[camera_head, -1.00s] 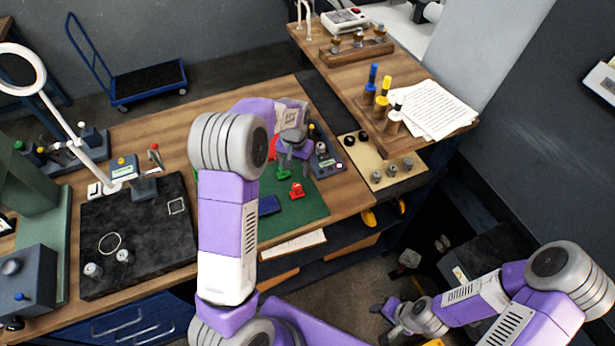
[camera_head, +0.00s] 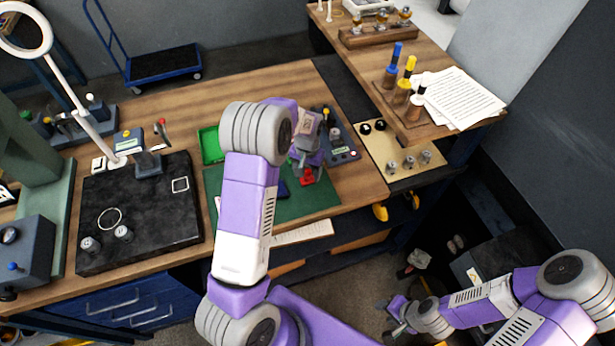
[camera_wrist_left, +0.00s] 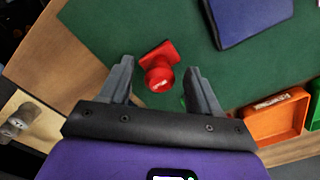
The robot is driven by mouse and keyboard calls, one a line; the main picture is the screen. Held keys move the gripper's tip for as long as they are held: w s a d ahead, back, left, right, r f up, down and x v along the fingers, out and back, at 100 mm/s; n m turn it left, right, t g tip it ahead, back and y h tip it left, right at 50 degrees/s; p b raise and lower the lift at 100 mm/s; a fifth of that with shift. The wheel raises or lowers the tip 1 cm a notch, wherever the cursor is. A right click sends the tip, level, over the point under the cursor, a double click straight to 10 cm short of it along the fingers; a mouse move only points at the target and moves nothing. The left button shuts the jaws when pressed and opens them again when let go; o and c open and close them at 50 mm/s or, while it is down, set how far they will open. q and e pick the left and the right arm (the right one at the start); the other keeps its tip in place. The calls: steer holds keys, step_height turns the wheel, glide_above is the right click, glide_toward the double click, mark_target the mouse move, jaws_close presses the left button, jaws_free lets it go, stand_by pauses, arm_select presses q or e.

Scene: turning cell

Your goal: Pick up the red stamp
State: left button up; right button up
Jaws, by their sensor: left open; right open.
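The red stamp (camera_wrist_left: 159,70) stands on the green mat (camera_wrist_left: 120,20), with its round knob towards my left wrist camera. In the head view the red stamp (camera_head: 308,179) shows just below my left gripper (camera_head: 306,168). In the left wrist view my left gripper (camera_wrist_left: 160,85) is open, with one finger on each side of the stamp and gaps to both. I cannot tell how far above the mat the fingertips are. My right gripper (camera_head: 391,318) is low at the right, away from the table, and open.
A blue pad (camera_wrist_left: 245,15) lies on the mat near the stamp. An orange tray (camera_wrist_left: 276,115) stands close by, with a bit of green beside it. A green tray (camera_head: 209,146) is at the mat's back left. A plate with knobs (camera_head: 395,150) lies to the right.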

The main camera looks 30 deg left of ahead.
mark_target(307, 170)
arm_select(q)
steer(key=shift+f, duration=0.75)
steer(key=c, duration=1.1)
steer(key=shift+r, duration=0.15)
steer(key=shift+c, duration=0.2)
step_height(307, 170, up, 10)
steer(key=shift+f, duration=0.1)
